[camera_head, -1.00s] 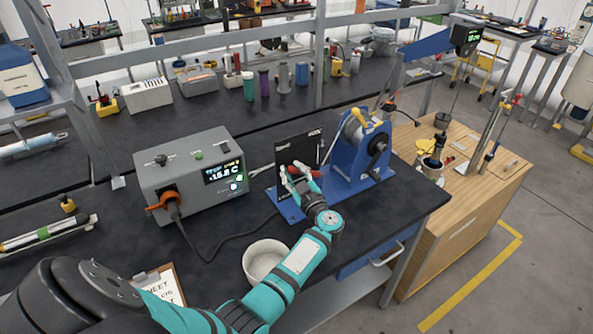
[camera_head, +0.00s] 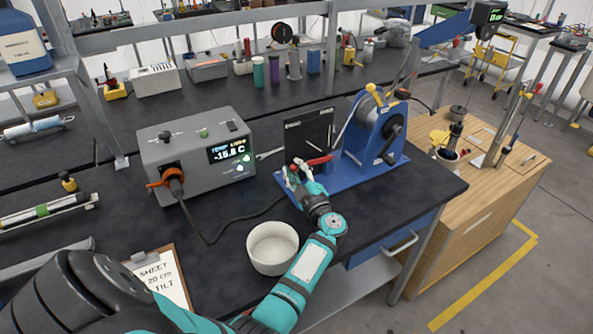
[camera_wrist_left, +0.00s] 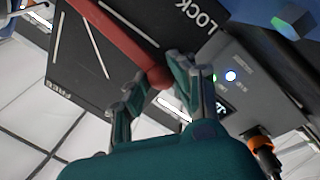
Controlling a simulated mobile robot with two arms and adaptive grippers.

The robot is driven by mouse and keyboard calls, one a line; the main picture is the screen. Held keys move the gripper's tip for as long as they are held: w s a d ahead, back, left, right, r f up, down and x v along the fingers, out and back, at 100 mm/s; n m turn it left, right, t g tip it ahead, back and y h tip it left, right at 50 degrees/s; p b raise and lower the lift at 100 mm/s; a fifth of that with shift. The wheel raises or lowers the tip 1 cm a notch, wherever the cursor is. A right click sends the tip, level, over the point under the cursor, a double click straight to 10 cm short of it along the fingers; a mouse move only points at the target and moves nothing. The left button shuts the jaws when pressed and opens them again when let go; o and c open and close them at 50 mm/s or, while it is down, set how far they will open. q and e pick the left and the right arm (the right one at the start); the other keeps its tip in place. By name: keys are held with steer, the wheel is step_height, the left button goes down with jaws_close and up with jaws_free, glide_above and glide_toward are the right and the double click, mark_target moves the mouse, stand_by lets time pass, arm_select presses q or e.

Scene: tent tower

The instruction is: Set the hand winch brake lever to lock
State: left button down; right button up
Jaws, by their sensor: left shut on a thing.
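The hand winch (camera_head: 378,135) is a blue frame with a drum, crank and yellow knob, standing on a blue base on the dark bench. A black panel (camera_head: 309,134) stands at its left. The red brake lever (camera_head: 320,160) lies in front of this panel. My left gripper (camera_head: 293,174) is at the lever's left end, shut on it. In the left wrist view the lever (camera_wrist_left: 120,42) runs from the top edge down to its rounded end between my fingers (camera_wrist_left: 160,85). "LOCK" is printed to its right and "FREE" at lower left. My right gripper is not in view.
A grey box with a display (camera_head: 200,155) stands left of the winch, its cable trailing on the bench. A white bowl (camera_head: 272,250) is beside my left forearm. A clipboard (camera_head: 160,279) lies at the front left. A wooden cabinet (camera_head: 470,215) stands right of the bench.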

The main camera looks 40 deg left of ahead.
arm_select(q)
steer(key=shift+f, duration=0.2)
steer(key=c, duration=1.1)
jaws_free()
steer(key=shift+r, duration=0.1)
